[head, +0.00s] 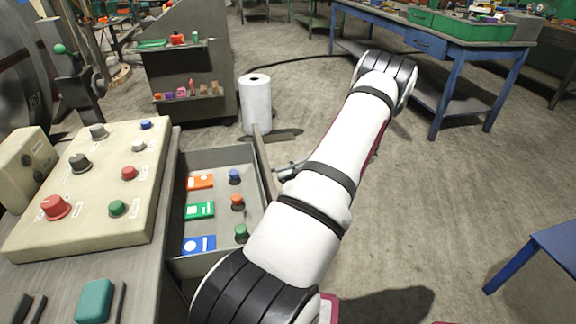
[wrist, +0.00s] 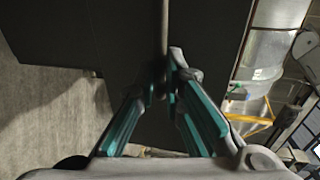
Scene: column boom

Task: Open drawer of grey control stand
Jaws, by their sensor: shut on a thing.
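The grey control stand (head: 140,278) is at the left of the head view, with a beige control panel (head: 138,185) on top. Its drawer (head: 263,165) stands pulled out to the right, and its inside shows. In it lie orange, green and blue flat boxes and several small knobs. My gripper (head: 287,172) is at the outer face of the drawer front, partly hidden by my arm. In the wrist view my gripper (wrist: 166,78) has its fingertips closed around a thin grey bar, the drawer handle (wrist: 162,28), against the dark drawer front (wrist: 205,35). The handle is hidden in the head view.
A white roll (head: 256,103) stands on the floor beyond the drawer. A grey shelf unit (head: 190,75) stands behind the stand. A blue workbench (head: 440,48) is at the back right, and a blue table (head: 545,250) at the right edge. The floor right of my arm is clear.

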